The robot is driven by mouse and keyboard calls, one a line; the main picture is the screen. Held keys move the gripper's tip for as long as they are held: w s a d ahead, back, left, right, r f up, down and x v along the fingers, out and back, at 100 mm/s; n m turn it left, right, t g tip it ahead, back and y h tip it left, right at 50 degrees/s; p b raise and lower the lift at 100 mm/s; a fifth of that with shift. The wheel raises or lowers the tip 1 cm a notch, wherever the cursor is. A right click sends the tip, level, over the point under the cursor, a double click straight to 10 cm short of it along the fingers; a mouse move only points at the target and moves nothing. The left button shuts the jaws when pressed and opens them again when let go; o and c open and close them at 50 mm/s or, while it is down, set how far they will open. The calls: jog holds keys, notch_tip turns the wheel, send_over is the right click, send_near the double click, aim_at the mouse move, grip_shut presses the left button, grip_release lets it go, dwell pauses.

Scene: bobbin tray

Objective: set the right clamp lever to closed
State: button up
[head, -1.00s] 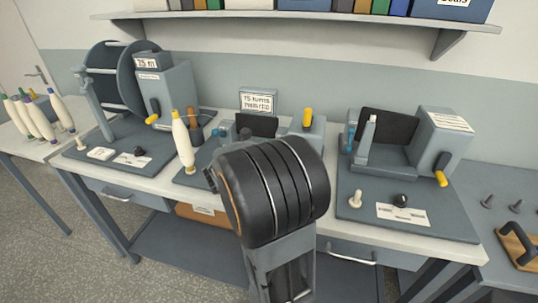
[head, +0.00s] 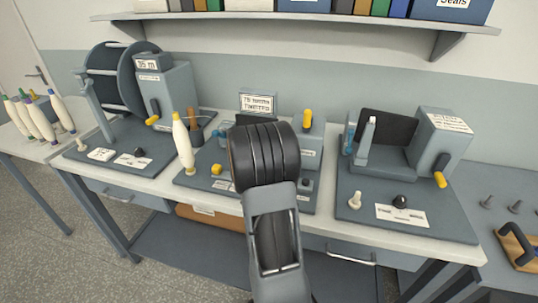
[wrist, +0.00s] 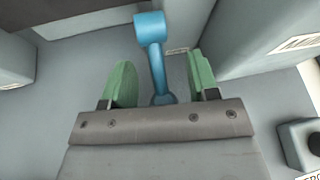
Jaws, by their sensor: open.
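In the wrist view, a blue lever (wrist: 157,68) with a thick square-ended head stands on a round blue base. My gripper (wrist: 160,78) is open, with one green finger on each side of the lever. Gaps show between the lever and both fingers, so it is not gripped. In the head view my arm hides my gripper and this lever at the middle station. Another blue part (head: 222,134) shows left of my arm there, and a blue part (head: 349,139) stands on the right station. I cannot tell the clamp's setting.
The middle station has a yellow-handled block (head: 310,148), a yellow knob (head: 217,169) and a cream bobbin (head: 183,145). A winding machine (head: 168,85) stands left, and a boxed fixture (head: 440,140) stands right. In the wrist view, a grey wall (wrist: 250,40) rises close to the right finger.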

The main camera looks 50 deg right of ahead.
jog(key=shift+c, duration=0.2)
grip_shut()
jog(key=shift+r, duration=0.1)
